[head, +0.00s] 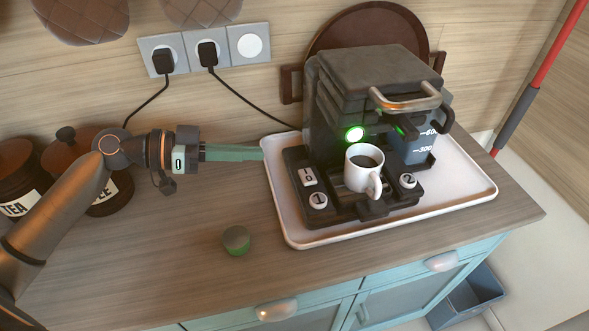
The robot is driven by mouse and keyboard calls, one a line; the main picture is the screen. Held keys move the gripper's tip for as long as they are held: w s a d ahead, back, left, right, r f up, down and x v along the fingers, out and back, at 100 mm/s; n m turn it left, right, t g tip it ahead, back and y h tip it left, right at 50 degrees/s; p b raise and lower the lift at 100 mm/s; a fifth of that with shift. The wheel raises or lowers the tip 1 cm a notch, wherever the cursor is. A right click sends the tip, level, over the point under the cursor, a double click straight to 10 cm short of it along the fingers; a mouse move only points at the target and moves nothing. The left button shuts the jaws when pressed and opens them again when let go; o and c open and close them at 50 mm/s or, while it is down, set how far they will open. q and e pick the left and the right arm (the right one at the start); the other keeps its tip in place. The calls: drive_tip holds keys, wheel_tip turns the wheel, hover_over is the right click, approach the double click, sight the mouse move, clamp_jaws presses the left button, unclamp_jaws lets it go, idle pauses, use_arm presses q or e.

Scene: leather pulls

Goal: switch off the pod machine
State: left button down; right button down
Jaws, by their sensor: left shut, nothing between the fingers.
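The dark pod machine (372,72) stands on a white tray (462,184), with a metal handle across its top front. A round green light (355,134) glows on its front. On the left of its base is a small white rocker switch (308,177). Two round white buttons sit on the base, button 1 (318,200) below the switch and button 2 (408,181) on the right. A white mug (364,169) of dark liquid stands under the spout. My left gripper (260,153) is shut and empty, left of the machine and apart from the switch. My right gripper is not in view.
Jars (20,180) stand at the left behind my arm. Two black plugs with cords sit in the wall socket panel (204,48). The front left counter is mostly clear.

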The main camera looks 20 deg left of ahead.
use_arm(q)
drive_tip(key=p, duration=0.2)
hover_over(307, 177)
drive_tip(key=s+a, duration=0.1)
drive_tip(key=a, duration=0.2)
drive_tip(key=f, duration=0.2)
drive_tip(key=shift+s+d+f, duration=0.1)
drive_tip(key=shift+d+f, duration=0.05)
drive_tip(key=shift+f, duration=0.5)
drive_tip(key=shift+s+d+f, duration=0.1)
drive_tip(key=shift+d+f, duration=0.1)
drive_tip(key=shift+f, duration=0.5)
drive_tip(key=shift+s+d+f, duration=0.1)
drive_tip(key=shift+d+f, duration=0.05)
drive_tip(key=shift+f, duration=0.5)
